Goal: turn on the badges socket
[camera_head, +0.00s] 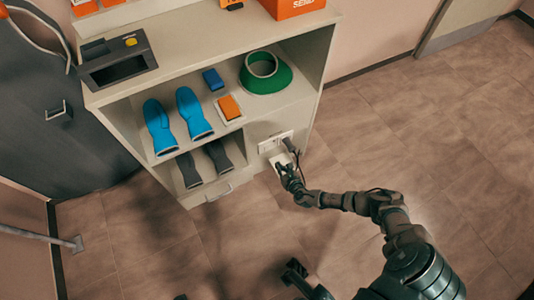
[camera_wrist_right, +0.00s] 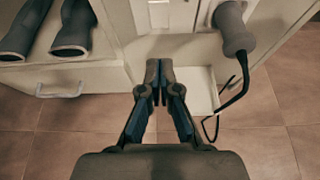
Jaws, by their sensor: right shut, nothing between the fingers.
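A pale socket panel (camera_head: 272,143) is on the right front of the white cabinet; its labels are too small to read. In the right wrist view, part of a white socket plate (camera_wrist_right: 160,12) shows at the top edge. I cannot tell which socket is for badges, or any switch position. My right gripper (camera_head: 284,172) is just in front of and below the panel. In the wrist view its fingertips (camera_wrist_right: 159,68) are together and empty, below the plate, with a pale ledge or tray (camera_wrist_right: 200,88) behind them.
A grey handle-like device (camera_wrist_right: 233,28) with a black cable (camera_wrist_right: 238,88) hangs right of the plate. A drawer handle (camera_head: 219,193) sticks out lower left. The floor is open to the right.

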